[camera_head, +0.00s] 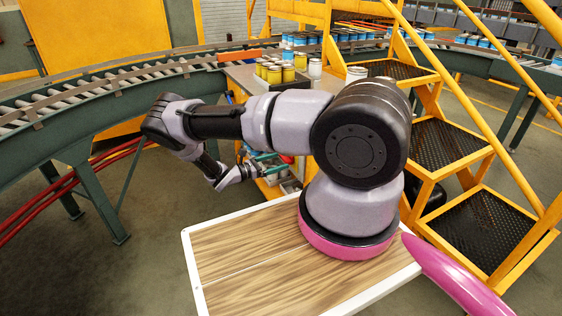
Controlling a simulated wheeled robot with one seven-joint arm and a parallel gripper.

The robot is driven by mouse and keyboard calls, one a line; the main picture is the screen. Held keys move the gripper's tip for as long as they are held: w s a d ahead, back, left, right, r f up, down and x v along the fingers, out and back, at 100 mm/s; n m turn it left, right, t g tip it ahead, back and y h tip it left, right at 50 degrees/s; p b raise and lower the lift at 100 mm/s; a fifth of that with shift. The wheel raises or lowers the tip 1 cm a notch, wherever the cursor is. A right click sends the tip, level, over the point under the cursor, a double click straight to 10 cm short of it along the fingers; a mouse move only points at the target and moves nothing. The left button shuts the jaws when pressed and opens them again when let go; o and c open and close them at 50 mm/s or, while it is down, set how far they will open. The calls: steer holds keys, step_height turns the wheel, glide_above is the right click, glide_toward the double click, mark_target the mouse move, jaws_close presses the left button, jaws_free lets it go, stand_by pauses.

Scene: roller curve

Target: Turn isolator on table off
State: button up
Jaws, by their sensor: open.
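My gripper (254,168) is at the end of my bent arm, low and left of the arm's shoulder. It points right toward the table's lower front, and its fingers are small in view. It appears empty. The table (238,74) stands behind my arm, with its top partly covered by the arm. I cannot pick out the isolator for certain; my arm hides much of the table. A small red item (287,158) shows just right of my gripper, but I cannot tell what it is or whether they touch.
Yellow cans (288,73) and blue-labelled cans stand on and behind the table. A roller conveyor (95,84) curves along the left and back. Yellow steps (468,150) with black treads stand close on the right. Open floor (150,225) lies at front left.

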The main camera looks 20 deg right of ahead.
steer(key=a, duration=0.8)
steer(key=shift+s+a, duration=0.15)
steer(key=shift+a, duration=0.1)
steer(key=s+a+r+m+g+y, duration=0.1)
steer(key=s+r+m+g+y, duration=0.15)
steer(key=r+m+y, duration=0.95)
steer(key=s+a+r+m+g+y, duration=0.1)
steer(key=s+a+r+m+y, duration=0.15)
steer(key=r, duration=2.05)
steer(key=s+a+r+m+t+y, duration=0.1)
steer(key=s+r+m+t+y, duration=0.4)
steer(key=s+r, duration=1.5)
steer(key=s+m+t, duration=0.1)
steer(key=m+t, duration=0.2)
steer(key=t, duration=0.2)
steer(key=shift+s+r, duration=0.35)
steer(key=shift+r, duration=0.05)
